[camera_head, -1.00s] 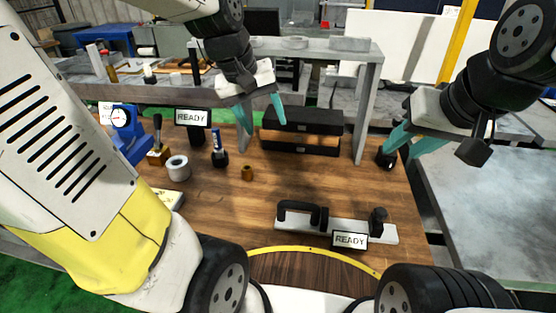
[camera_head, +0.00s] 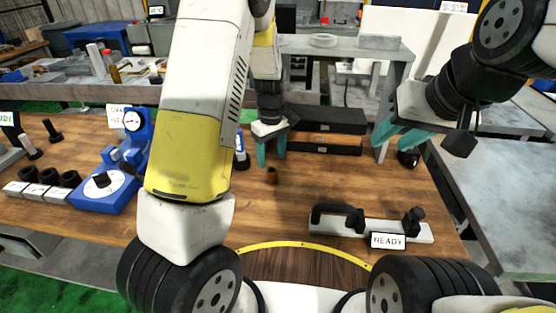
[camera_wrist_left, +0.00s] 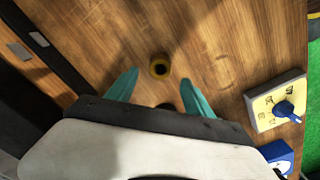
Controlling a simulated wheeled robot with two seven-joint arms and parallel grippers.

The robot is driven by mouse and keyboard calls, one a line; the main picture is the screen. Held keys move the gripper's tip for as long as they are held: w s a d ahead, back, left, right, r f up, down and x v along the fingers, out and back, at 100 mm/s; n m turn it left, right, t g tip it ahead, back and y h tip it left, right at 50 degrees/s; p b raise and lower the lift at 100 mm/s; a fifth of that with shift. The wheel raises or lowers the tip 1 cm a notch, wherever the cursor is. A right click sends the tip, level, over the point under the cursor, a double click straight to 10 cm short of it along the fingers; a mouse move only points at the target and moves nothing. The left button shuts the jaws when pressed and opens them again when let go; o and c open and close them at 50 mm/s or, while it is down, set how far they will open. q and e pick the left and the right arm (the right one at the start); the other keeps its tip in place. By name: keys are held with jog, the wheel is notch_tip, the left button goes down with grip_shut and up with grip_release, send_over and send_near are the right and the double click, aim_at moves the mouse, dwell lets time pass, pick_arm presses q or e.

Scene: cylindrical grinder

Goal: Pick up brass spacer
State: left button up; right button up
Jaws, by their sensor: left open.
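The brass spacer (camera_head: 272,175) is a small brown-gold ring standing on the wooden table. It also shows in the left wrist view (camera_wrist_left: 159,67), with its dark bore facing up. My left gripper (camera_head: 271,160) is open, its teal fingers pointing down, above and just behind the spacer. In the left wrist view its fingertips (camera_wrist_left: 158,80) are spread apart, with the spacer just beyond them, apart from both fingers. My right gripper (camera_head: 392,143) is at the right, over the table's right side, its teal fingers apart with nothing visible between them.
Black boxes (camera_head: 328,143) sit behind the left gripper. A plate with black fittings (camera_head: 425,231) and a READY sign lies at front right. A blue gauge stand (camera_head: 100,190) is at left. A yellow panel with a blue knob (camera_wrist_left: 270,106) shows in the wrist view. Bare table surrounds the spacer.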

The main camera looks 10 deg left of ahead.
aim_at(272, 175)
pick_arm(q)
notch_tip(272, 175, down, 5)
jog(key=shift+r, duration=0.2)
jog(key=shift+c, duration=0.2)
grip_shut()
